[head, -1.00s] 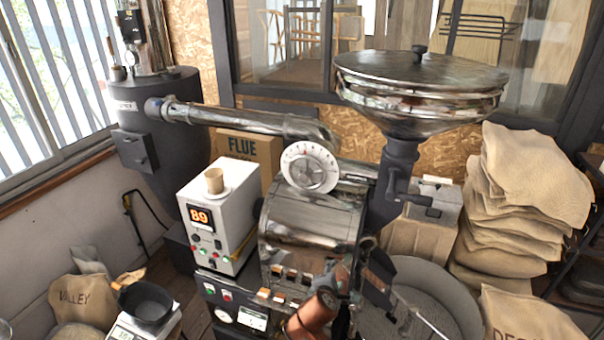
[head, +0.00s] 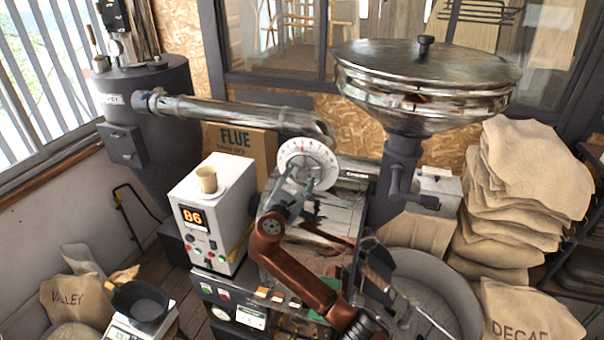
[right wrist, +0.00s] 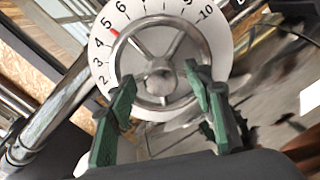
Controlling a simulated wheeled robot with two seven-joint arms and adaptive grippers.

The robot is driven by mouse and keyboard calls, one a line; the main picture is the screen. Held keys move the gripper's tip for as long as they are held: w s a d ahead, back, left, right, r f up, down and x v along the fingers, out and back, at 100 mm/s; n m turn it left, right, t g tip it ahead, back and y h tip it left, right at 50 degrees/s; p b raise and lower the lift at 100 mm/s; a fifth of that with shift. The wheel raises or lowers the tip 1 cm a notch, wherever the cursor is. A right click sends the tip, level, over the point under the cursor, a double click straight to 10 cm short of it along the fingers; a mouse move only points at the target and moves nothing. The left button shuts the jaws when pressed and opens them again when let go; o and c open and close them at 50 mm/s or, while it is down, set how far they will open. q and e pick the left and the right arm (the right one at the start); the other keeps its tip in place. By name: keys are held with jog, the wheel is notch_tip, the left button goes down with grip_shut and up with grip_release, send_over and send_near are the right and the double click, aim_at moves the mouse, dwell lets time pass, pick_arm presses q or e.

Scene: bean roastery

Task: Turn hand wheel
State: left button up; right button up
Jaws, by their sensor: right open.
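The hand wheel (head: 305,168) is a small metal wheel in front of a white numbered dial (head: 322,152), at the end of the steel flue pipe on the roaster. In the right wrist view the spoked wheel (right wrist: 116,62) fills the upper middle, and the dial (right wrist: 213,40) has a red mark near 5. My right gripper (head: 302,188) is just in front of the wheel and covers its lower part. Its green-padded fingers (right wrist: 160,78) are open, spread on either side of the hub; I cannot tell whether they touch the wheel. My left gripper is not in view.
The flue pipe (head: 230,112) runs left to a dark cylinder (head: 165,95). A large steel hopper (head: 425,85) stands to the right. A white control box (head: 205,225) reading 86, with a tan cup (head: 207,180) on top, is at the left. Burlap sacks (head: 525,180) are stacked right.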

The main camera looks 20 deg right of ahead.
jog(key=shift+x, duration=0.8)
jog(key=shift+w+d, duration=0.1)
jog(key=c, duration=0.7)
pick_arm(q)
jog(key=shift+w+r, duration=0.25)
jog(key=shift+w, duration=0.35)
pick_arm(e)
grip_shut()
